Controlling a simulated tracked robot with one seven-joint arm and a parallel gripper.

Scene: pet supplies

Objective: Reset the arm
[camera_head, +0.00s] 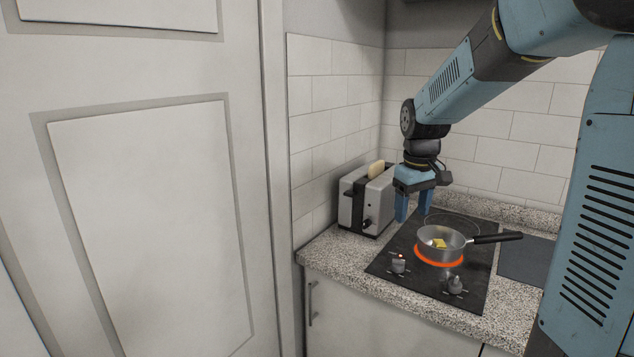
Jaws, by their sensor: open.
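My gripper (413,213) hangs from my blue arm, pointing down with its two fingers apart and nothing between them. It is above the back left part of the black stove top (385,263), just right of the toaster and left of and behind the pan. Whether the fingertips touch the stove top I cannot tell.
A pan (453,254) with a yellow piece (439,243) in it sits on a glowing red burner (424,259), its black handle (498,238) pointing right. A silver toaster (352,205) holds bread (376,169). Two knobs (398,265) (455,285) are at the stove front. A tiled wall (335,90) stands behind.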

